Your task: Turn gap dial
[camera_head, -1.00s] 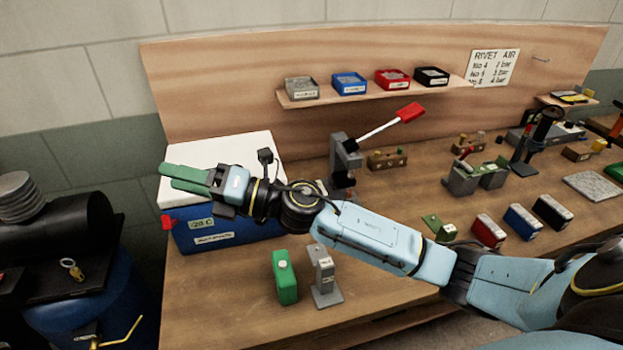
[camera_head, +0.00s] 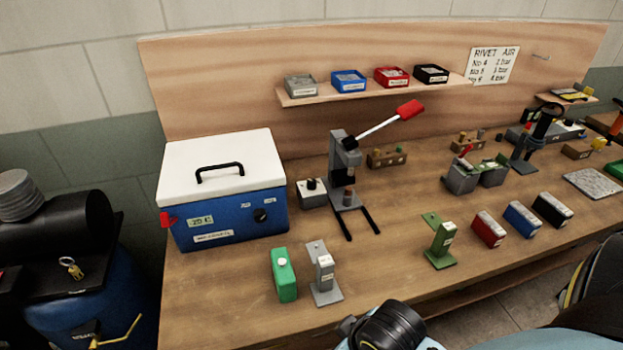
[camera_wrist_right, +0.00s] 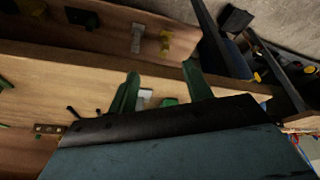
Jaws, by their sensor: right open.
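No part is labelled as the gap dial. A small grey box with a black knob (camera_head: 311,191) stands beside the grey press (camera_head: 345,170), whose lever with a red handle (camera_head: 410,110) points up to the right. The blue cooler (camera_head: 225,212) also has a round black dial (camera_head: 260,215) on its front. My right gripper (camera_wrist_right: 163,88) shows two green fingers spread apart and empty in the right wrist view, above the bench. In the head view only part of my right arm shows at the bottom edge. My left gripper is not in view.
A green block (camera_head: 284,275) and a grey stand (camera_head: 323,275) sit at the front left of the bench. A green stand (camera_head: 440,245) and red, blue and black boxes are to the right. The front middle of the bench (camera_head: 375,265) is clear.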

